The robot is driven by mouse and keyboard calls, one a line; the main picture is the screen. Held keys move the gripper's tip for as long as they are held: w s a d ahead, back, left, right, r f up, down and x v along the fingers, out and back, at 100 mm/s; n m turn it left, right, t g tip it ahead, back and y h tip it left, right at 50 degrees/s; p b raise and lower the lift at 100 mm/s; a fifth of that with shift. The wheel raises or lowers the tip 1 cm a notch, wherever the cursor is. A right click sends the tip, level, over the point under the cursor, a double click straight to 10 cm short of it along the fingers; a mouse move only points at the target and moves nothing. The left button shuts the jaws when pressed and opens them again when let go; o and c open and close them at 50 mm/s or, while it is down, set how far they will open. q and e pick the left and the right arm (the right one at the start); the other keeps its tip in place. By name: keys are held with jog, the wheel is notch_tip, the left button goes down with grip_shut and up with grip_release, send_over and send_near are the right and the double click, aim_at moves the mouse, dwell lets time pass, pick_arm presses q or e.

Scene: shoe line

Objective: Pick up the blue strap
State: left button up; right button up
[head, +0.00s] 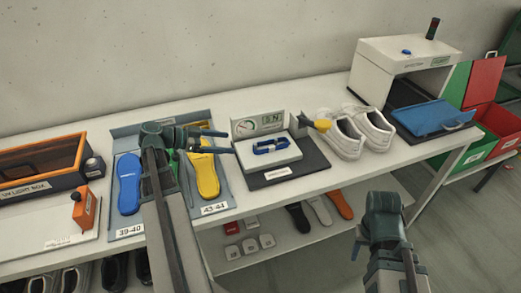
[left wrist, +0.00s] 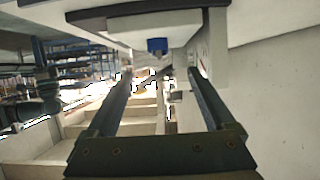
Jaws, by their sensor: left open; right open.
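The blue strap (head: 270,146) lies on a pale block on a dark base, in the middle of the table in the head view. It has a pale middle part. In the left wrist view a small blue piece (left wrist: 157,46), likely the strap, shows beyond the gap between the fingers, beside the pale block. My left gripper (head: 229,142) is open and empty, pointing right, just left of the block and apart from the strap. Its two fingers (left wrist: 160,75) are spread in the left wrist view. My right gripper (head: 384,218) is open, in front of the table.
A gauge panel (head: 260,124) stands behind the block. White shoes (head: 361,130) and a yellow-tipped item (head: 322,125) are to its right. A tray with blue (head: 128,183) and yellow (head: 206,176) insoles lies left, partly under my left arm. A white booth (head: 385,60) stands far right.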

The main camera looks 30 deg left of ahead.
aim_at(254, 144)
pick_arm(q)
jog(key=b+x, duration=0.2)
jog(key=x, duration=0.5)
jog(key=shift+f+b, duration=0.2)
jog(key=shift+b, duration=0.15)
jog(key=shift+w+d+f, duration=0.1)
jog(key=shift+w+d, duration=0.3)
jog(key=shift+w, duration=0.1)
jog(key=b+x, duration=0.1)
jog(key=x, duration=0.4)
jog(key=shift+d+b, duration=0.2)
jog(key=shift+b, duration=0.2)
grip_shut()
jog(key=shift+r, duration=0.3)
notch_tip(254, 144, up, 10)
jog(key=p, duration=1)
jog(key=shift+f, duration=0.15)
